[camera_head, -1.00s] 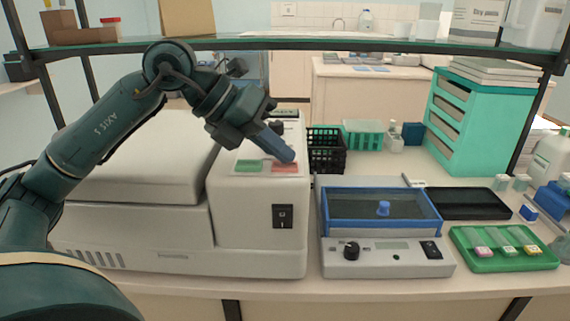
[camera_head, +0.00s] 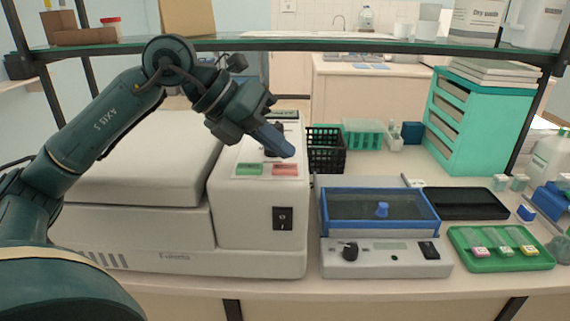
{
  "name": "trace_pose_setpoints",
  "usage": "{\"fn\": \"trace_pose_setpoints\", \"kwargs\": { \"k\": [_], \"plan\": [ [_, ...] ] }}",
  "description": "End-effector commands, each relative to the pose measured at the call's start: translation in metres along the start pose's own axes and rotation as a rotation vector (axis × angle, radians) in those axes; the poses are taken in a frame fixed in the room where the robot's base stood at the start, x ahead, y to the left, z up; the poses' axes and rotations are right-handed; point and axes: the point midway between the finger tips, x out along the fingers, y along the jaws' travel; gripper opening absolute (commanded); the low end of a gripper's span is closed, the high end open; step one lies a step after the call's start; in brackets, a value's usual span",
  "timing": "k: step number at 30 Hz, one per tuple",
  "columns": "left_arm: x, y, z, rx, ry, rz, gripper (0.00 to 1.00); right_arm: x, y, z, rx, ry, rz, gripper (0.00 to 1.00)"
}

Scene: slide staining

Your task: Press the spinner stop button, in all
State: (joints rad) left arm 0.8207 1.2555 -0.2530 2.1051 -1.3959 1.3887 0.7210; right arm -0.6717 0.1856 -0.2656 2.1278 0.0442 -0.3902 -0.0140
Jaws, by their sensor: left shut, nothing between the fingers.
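The spinner (camera_head: 160,240) is a large pale grey machine with a closed lid, at the left of the bench. On top of its right-hand panel are a green button (camera_head: 248,170) and a red button (camera_head: 285,170) side by side. The red one appears to be the stop button. My left gripper (camera_head: 288,151) is shut and empty, its blue fingertips just above the red button with a small visible gap. A dark knob behind the gripper is partly hidden. My right gripper is not in view.
A black switch (camera_head: 283,218) is on the spinner's front. Right of it stands a blue-framed device (camera_head: 381,235) with a green tray (camera_head: 500,262) beside it. A black basket (camera_head: 326,158) is behind.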

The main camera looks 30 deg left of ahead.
Motion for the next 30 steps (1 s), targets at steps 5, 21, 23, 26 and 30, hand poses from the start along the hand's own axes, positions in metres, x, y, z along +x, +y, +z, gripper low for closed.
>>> {"fn": "trace_pose_setpoints", "kwargs": {
  "k": [5,21,23,26,30],
  "plan": [
    [-0.007,-0.005,0.005,0.000,-0.001,0.000,0.00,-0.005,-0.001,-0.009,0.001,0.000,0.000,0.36],
    [-0.035,-0.026,0.026,-0.001,0.001,0.000,0.00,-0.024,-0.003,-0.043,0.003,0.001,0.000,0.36],
    [-0.035,-0.025,0.025,-0.001,0.001,0.000,0.00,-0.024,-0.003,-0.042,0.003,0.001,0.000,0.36],
    [-0.035,-0.025,0.025,0.000,0.000,0.000,0.00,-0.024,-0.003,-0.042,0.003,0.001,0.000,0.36],
    [-0.035,-0.025,0.025,0.000,0.000,0.000,0.00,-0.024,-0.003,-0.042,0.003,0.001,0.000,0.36]
  ]
}}
